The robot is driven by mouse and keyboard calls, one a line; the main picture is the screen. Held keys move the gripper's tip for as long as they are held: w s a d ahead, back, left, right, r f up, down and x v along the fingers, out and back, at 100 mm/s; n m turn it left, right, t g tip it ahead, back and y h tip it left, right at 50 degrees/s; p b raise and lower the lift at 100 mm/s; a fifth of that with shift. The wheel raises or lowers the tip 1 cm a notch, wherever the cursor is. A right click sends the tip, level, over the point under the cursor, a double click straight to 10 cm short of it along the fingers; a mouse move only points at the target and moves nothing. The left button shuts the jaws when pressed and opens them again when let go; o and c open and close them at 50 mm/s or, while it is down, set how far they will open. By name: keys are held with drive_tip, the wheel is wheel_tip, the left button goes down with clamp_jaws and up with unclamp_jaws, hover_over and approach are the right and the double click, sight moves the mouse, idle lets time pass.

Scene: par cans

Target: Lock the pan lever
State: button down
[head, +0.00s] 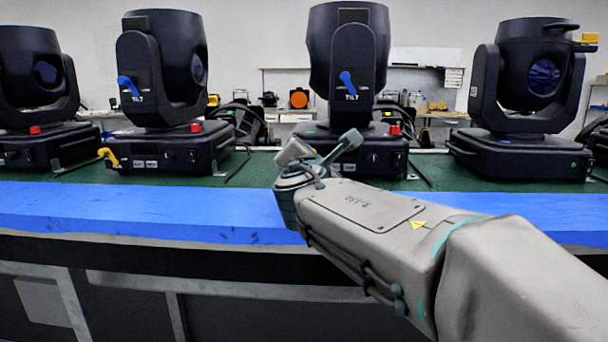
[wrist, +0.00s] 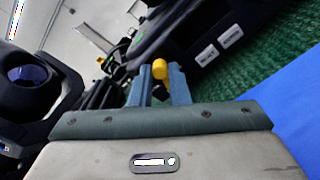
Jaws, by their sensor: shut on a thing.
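The yellow pan lever (wrist: 159,68) shows in the wrist view between the tips of my gripper's two blue-grey fingers. My gripper (wrist: 160,82) is shut on it. The lever is beside the black base (wrist: 205,35) of a moving-head light, with two white labels on the base's side. In the head view my wrist (head: 293,180) reaches to the front left corner of the third light (head: 350,60); the fingers and this lever are hidden there. That light's blue tilt lever (head: 346,82) is above. How far the pan lever is turned cannot be told.
Other lights stand in the row: far left (head: 32,65), second (head: 160,60) with its own yellow lever (head: 108,157), and right (head: 530,75). They rest on green matting (head: 255,170) behind a blue front edge (head: 130,205). Cables lie between the bases.

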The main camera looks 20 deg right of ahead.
drive_tip(key=shift+d+f+m+b, duration=0.15)
drive_tip(key=shift+f+m+b, duration=0.05)
drive_tip(key=shift+m+b, duration=0.4)
drive_tip(key=c, duration=1.4)
unclamp_jaws()
drive_tip(key=shift+s, duration=0.15)
